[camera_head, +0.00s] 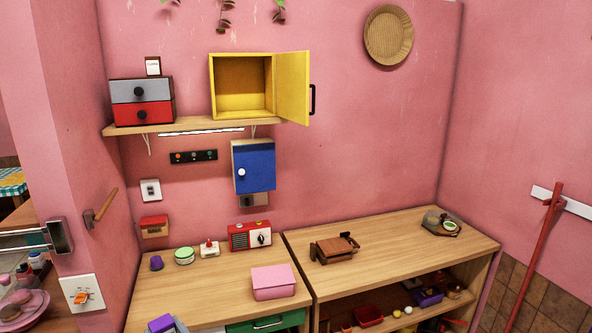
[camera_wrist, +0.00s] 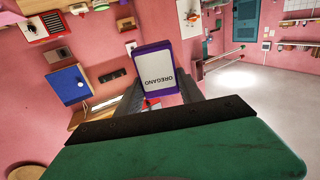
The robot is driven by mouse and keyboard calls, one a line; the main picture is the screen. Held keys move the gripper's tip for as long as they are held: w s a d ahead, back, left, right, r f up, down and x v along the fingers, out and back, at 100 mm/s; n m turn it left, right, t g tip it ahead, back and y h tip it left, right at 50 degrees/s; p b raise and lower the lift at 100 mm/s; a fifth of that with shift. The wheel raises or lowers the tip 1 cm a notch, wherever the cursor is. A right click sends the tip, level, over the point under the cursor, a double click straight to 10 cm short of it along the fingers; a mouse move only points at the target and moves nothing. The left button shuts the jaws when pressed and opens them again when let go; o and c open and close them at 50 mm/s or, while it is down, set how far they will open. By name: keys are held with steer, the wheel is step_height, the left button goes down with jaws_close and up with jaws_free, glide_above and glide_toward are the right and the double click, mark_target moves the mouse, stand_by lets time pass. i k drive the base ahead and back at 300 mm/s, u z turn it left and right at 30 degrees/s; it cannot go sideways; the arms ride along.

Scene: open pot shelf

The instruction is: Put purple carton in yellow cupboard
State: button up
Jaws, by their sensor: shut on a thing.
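The purple carton (camera_wrist: 155,72) has a white label reading OREGANO, upside down in the wrist view. My gripper (camera_wrist: 160,90) is shut on it, one dark finger on each side. In the head view a purple box top (camera_head: 160,324), apparently the same carton, shows at the bottom edge, mostly cut off. The yellow cupboard (camera_head: 243,113) stands on the wall shelf, well above and beyond the carton. Its door (camera_head: 293,88) is swung open to the right, and its inside looks empty.
The grey-and-red drawer unit (camera_head: 142,101) stands left of the cupboard on the shelf (camera_head: 190,127). A blue cupboard (camera_head: 253,165) hangs below. On the worktop (camera_head: 205,290) are a pink box (camera_head: 273,281), a red radio (camera_head: 250,236) and small items.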

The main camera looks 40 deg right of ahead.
mark_target(239, 113)
steer(key=u, duration=1.65)
steer(key=k, duration=0.1)
steer(key=z, duration=2.55)
steer(key=i, duration=0.7)
steer(key=u, duration=0.4)
